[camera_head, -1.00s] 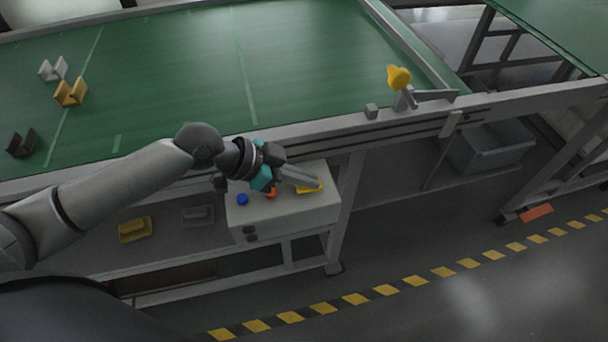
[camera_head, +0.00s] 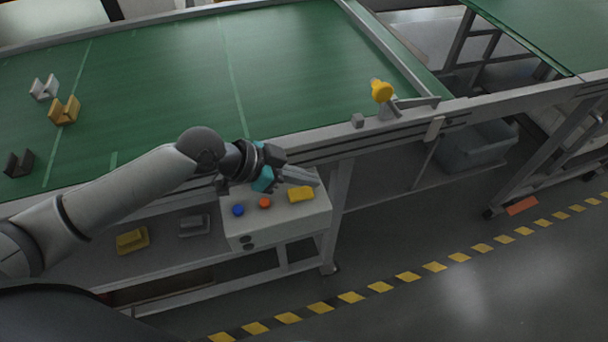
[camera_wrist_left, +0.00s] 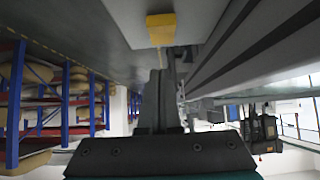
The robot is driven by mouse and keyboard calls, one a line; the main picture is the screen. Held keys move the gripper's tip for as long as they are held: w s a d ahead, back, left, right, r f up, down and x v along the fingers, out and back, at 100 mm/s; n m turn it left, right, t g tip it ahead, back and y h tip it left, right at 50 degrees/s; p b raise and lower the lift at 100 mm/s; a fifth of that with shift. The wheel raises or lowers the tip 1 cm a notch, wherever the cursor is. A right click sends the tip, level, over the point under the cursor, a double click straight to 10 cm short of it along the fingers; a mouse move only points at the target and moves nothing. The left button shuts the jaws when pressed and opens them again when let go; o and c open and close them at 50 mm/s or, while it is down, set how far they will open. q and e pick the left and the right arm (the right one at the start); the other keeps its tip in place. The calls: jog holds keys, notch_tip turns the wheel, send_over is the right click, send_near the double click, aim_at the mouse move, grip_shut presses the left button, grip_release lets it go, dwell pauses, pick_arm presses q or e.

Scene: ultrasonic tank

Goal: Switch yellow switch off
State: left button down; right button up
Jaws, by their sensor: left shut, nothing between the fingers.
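The yellow switch (camera_head: 301,194) sits on top of a white control box (camera_head: 285,232), at its right end. It also shows at the top of the left wrist view (camera_wrist_left: 161,29). My left gripper (camera_head: 316,178) is shut and empty, just behind and above the switch in the head view. In the wrist view its fingertips (camera_wrist_left: 168,52) lie just below the switch, and I cannot tell whether they touch it. My right gripper is out of view.
A blue button (camera_head: 238,210) and an orange button (camera_head: 264,202) sit left of the switch. Behind the box runs the green conveyor (camera_head: 300,60) with its metal rail. A yellow knob (camera_head: 381,91) stands on the rail. Yellow (camera_head: 131,240) and grey (camera_head: 194,225) pieces lie left of the box.

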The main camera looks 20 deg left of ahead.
pick_arm(q)
notch_tip(320, 180, up, 2)
jog(key=shift+d+r+p, duration=0.15)
jog(key=shift+p, duration=0.75)
jog(key=r+v, duration=0.1)
jog(key=v, duration=0.8)
jog(key=shift+w+d+r+p, duration=0.25)
jog(key=shift+w+d+p, duration=0.05)
jog(key=shift+d, duration=0.05)
